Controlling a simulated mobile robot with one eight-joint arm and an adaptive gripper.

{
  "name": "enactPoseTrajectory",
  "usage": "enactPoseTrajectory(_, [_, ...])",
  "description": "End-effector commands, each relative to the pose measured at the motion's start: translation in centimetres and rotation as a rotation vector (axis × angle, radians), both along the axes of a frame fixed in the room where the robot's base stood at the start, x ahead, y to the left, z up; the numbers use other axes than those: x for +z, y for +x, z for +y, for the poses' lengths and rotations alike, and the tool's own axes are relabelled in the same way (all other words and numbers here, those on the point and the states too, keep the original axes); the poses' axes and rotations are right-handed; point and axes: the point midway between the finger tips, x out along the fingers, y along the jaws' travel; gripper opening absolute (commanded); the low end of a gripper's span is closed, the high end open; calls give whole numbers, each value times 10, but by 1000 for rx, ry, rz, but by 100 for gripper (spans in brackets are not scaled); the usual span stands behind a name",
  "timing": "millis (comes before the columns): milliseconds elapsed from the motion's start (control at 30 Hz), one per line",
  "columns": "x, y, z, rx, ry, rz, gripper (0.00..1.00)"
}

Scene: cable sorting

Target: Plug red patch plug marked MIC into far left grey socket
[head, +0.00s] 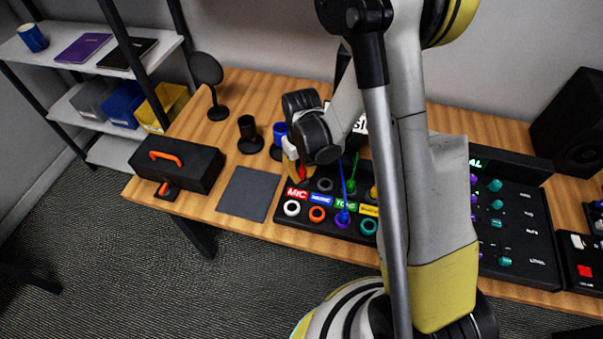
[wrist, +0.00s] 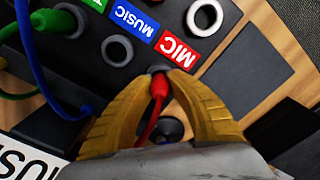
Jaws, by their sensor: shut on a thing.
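My gripper (head: 294,166) is shut on the red plug (wrist: 159,87), its yellow fingers on either side of it in the wrist view (wrist: 158,77). A red cable (wrist: 150,126) trails from the plug. The plug's front end is at the grey far left socket (wrist: 158,69), in the back row behind the red MIC label (wrist: 178,50). The fingers hide most of the contact, so I cannot tell how deep the plug sits. In the head view the MIC label (head: 297,193) shows, while my gripper covers that socket.
An empty grey socket (wrist: 117,48) lies beside it, behind the blue MUSIC label (wrist: 137,20). A green plug (wrist: 66,20) and blue cable (head: 347,180) stand nearby. The front row has a white socket (head: 292,208). A dark mat (head: 243,194) and toolbox (head: 180,165) lie left.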

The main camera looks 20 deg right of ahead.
Motion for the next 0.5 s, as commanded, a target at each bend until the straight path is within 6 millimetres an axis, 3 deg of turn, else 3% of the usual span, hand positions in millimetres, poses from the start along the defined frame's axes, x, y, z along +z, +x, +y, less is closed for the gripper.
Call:
enactPoseTrajectory(367, [-1,0,0,0,0,0,0])
enactPoseTrajectory(400, [-1,0,0,0,0,0,24])
enactPoseTrajectory(467, [-1,0,0,0,0,0,42])
enactPoseTrajectory(500, [-1,0,0,0,0,0,42])
